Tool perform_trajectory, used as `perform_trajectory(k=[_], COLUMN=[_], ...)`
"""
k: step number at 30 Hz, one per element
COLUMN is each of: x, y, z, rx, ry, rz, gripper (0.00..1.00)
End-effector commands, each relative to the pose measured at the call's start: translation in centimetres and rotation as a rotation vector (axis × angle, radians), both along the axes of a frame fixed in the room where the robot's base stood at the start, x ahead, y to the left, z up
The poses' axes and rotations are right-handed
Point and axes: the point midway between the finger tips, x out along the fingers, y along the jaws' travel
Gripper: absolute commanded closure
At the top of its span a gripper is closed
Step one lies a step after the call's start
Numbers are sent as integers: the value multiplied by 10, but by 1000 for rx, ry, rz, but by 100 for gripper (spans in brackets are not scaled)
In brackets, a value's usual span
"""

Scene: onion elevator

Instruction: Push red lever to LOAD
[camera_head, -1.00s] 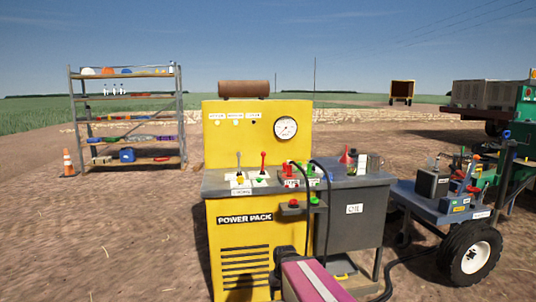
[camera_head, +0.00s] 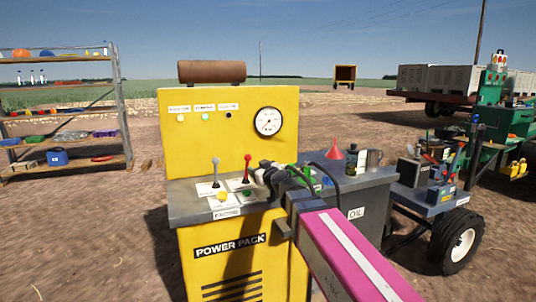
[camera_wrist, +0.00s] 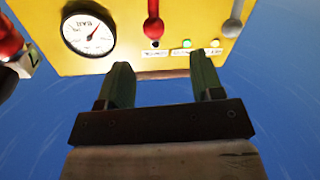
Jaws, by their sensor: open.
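The red lever (camera_head: 247,168) stands up from a white plate on the grey top of the yellow power pack (camera_head: 230,137). A grey-knobbed lever (camera_head: 215,172) stands to its left. My gripper (camera_head: 259,174) is just right of the red lever, at about knob height and partly hidden by my wrist. Whether it touches the lever is unclear. In the wrist view my gripper (camera_wrist: 162,68) is open, its two fingers apart with nothing between them. That view is inverted. The red lever (camera_wrist: 153,27) shows beyond the finger gap, the grey one to its right. The LOAD label is unreadable.
A round gauge (camera_head: 268,122) is on the panel. Hoses, a red funnel (camera_head: 334,149) and cans stand right of my gripper on the grey cabinet. A yellow button (camera_head: 222,196) and a green button lie before the levers. A shelf rack (camera_head: 62,110) stands far left.

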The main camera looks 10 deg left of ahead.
Motion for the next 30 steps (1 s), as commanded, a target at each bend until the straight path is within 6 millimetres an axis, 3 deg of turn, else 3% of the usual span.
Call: perform_trajectory(k=[8, 24, 30], x=[8, 75, 84], y=[11, 64, 71], z=[9, 8, 8], rx=[8, 7, 6], ry=[-23, -20, -19], rz=[-8, -8, -9], gripper=[40, 40, 40])
